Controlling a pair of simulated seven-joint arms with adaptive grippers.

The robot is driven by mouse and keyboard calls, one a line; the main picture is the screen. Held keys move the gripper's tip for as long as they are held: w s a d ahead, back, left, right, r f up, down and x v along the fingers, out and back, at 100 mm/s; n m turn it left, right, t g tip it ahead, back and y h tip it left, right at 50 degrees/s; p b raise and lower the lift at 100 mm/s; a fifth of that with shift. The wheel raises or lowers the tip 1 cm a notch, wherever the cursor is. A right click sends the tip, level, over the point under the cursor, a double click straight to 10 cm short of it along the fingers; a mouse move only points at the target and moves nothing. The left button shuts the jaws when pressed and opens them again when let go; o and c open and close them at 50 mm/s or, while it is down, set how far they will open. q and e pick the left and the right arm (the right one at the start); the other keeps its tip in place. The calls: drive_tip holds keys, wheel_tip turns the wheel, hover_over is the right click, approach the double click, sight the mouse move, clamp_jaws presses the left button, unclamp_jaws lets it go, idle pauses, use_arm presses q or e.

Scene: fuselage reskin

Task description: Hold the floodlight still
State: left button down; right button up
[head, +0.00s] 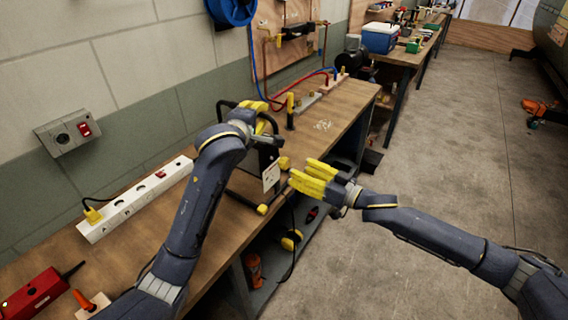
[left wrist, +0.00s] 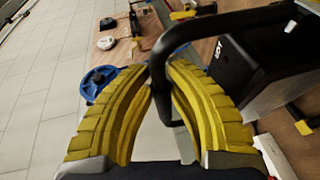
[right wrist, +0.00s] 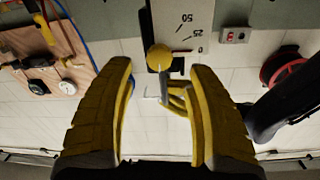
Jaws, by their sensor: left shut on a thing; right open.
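The floodlight (left wrist: 245,75) is a black lamp in a tubular frame with yellow feet, standing on the wooden bench. In the head view its lower frame (head: 243,189) shows behind my left arm. My left gripper (head: 262,112) is shut on the frame's black top tube; the left wrist view shows the tube (left wrist: 165,60) between its yellow fingers. My right gripper (head: 308,178) is open and empty, to the right of the floodlight.
A white power strip (head: 135,198) with a yellow plug lies along the wall. A red box (head: 36,293) is at the near left. A yellow-and-black upright tool (head: 290,110) stands beyond the floodlight. The bench edge drops to a lower shelf. Open floor (head: 440,150) lies to the right.

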sight(287, 165)
drive_tip(key=shift+x, duration=3.35)
drive_tip(key=shift+c, duration=0.4)
clamp_jaws()
